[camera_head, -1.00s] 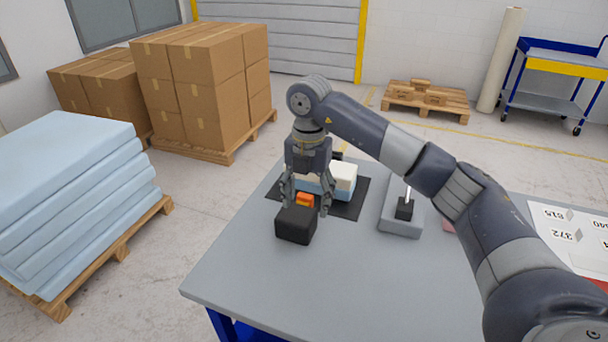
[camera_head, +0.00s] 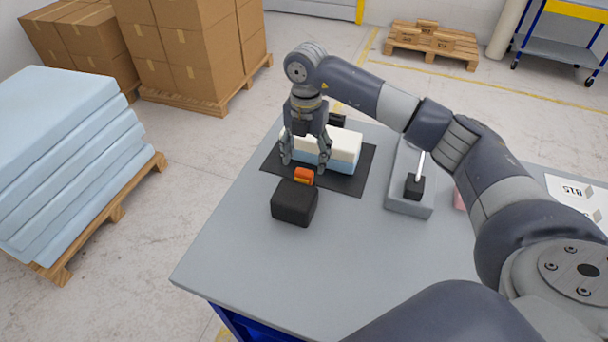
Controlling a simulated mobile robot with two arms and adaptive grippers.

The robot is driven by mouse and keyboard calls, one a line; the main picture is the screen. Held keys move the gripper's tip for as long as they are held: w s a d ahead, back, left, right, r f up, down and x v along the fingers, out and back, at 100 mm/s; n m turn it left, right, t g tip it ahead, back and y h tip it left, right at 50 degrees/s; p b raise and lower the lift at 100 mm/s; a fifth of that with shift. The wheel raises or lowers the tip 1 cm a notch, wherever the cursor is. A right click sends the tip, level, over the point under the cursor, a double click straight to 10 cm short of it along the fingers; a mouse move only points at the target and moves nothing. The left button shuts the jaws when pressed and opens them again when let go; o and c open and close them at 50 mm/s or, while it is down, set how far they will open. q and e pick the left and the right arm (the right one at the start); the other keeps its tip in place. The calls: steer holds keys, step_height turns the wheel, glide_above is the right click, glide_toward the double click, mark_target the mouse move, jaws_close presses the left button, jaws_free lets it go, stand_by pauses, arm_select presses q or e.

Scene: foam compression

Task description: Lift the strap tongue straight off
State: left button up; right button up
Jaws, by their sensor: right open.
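The strap tongue appears to be the small orange piece (camera_head: 304,176) standing at the back edge of a black block (camera_head: 295,203) on the table. A foam stack (camera_head: 346,151), white over light blue, lies on a dark mat (camera_head: 352,184) behind it. My right gripper (camera_head: 304,168) points down with its fingers apart, just above and behind the orange piece, in front of the foam. It holds nothing that I can see. Whether a finger touches the foam cannot be told. My left gripper is not in view.
A grey base (camera_head: 409,205) with a black block and pale lever stands right of the mat. A printed number sheet (camera_head: 577,197) lies at the table's right. The table (camera_head: 240,262) is clear at the front left. Blue foam sheets (camera_head: 60,140) are stacked on a pallet at left.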

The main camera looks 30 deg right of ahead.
mark_target(305, 170)
step_height(305, 170, down, 4)
steer(key=shift+w+f+p, duration=0.15)
steer(key=shift+p, duration=1.1)
steer(key=shift+f, duration=0.4)
steer(key=shift+c, duration=0.6)
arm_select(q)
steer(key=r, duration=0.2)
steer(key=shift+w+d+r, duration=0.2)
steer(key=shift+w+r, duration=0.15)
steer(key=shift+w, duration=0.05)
arm_select(e)
steer(key=c, duration=1)
